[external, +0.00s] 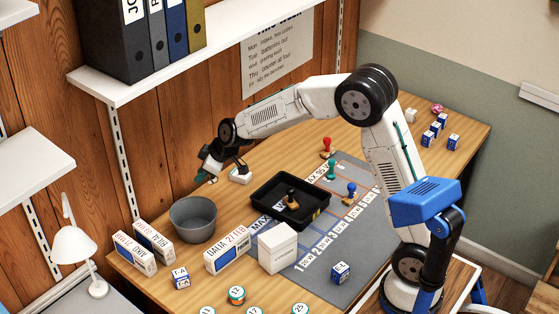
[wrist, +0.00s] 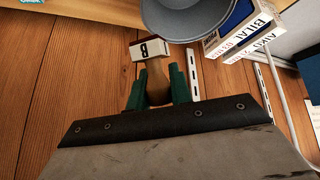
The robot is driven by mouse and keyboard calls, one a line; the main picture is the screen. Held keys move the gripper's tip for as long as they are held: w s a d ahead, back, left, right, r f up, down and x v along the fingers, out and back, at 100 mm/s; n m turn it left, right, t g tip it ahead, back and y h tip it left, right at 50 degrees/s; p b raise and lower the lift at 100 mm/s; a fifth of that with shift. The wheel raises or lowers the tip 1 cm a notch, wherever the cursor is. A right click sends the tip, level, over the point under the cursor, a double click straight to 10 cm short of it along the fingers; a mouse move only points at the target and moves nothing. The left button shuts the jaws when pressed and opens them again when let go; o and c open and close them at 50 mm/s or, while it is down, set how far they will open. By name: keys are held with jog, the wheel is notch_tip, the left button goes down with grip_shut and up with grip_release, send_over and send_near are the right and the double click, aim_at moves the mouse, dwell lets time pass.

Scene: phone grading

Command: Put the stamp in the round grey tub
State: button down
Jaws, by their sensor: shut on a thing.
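My gripper (external: 207,172) is beyond the round grey tub (external: 195,234), near the wooden wall. In the wrist view its green fingers (wrist: 162,85) are shut on the wooden handle of a stamp (wrist: 147,50). The stamp has a white block marked B with a dark red edge, pointing away from my gripper. In the external view the held stamp is small and mostly hidden. The tub shows in the wrist view (wrist: 185,20) just past the stamp, apart from it as far as I can tell.
A white block with a dark top (external: 240,176) is beside my gripper. A black tray (external: 262,200) holds another wooden-handled stamp (external: 291,201). Labelled boxes (external: 227,250) and a white box (external: 278,248) stand near the tub. Red, green and blue stamps stand further right.

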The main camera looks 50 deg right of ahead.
jog(key=a+n+g+h, duration=0.1)
jog(key=a+n+h, duration=0.45)
jog(key=n, duration=1.55)
jog(key=shift+m+y, duration=0.25)
jog(key=shift+m, duration=0.05)
jog(key=shift+a+f, duration=0.15)
jog(key=shift+f, duration=2.35)
jog(key=shift+a+f, duration=0.15)
jog(key=shift+f, duration=2.35)
jog(key=shift+a+f, duration=0.15)
jog(key=shift+f, duration=2.35)
jog(key=c, duration=1.2)
grip_release()
jog(key=shift+o, duration=0.2)
jog(key=shift+r, duration=0.1)
